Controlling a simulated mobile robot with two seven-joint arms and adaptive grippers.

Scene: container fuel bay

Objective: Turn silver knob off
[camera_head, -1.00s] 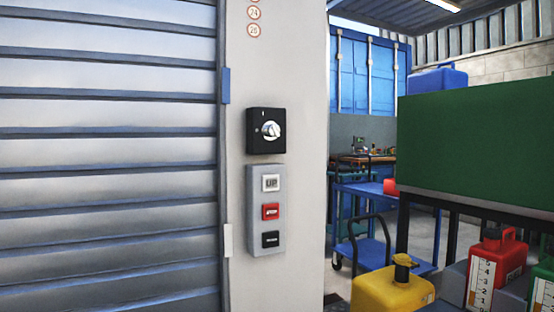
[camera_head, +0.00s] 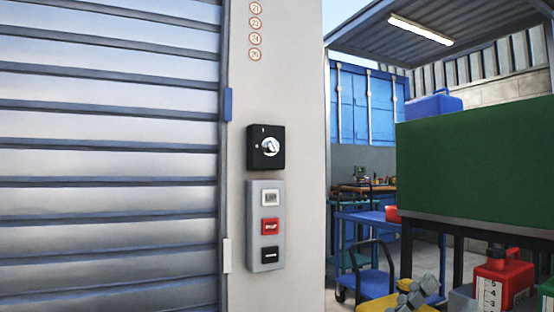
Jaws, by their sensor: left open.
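The silver knob (camera_head: 269,147) sits on a black switch box (camera_head: 279,160) on the pale wall post. A light mark stands above the knob and another to its left. The knob looks turned at a slant; I cannot tell which mark it points to. My right gripper is not in view.
Below the box is a grey button panel (camera_head: 267,262) with white, red and black buttons. A ribbed shutter (camera_head: 110,150) fills the left. At right are a green board (camera_head: 480,160), a blue trolley (camera_head: 376,284), a yellow can (camera_head: 372,305) and a red can (camera_head: 503,275).

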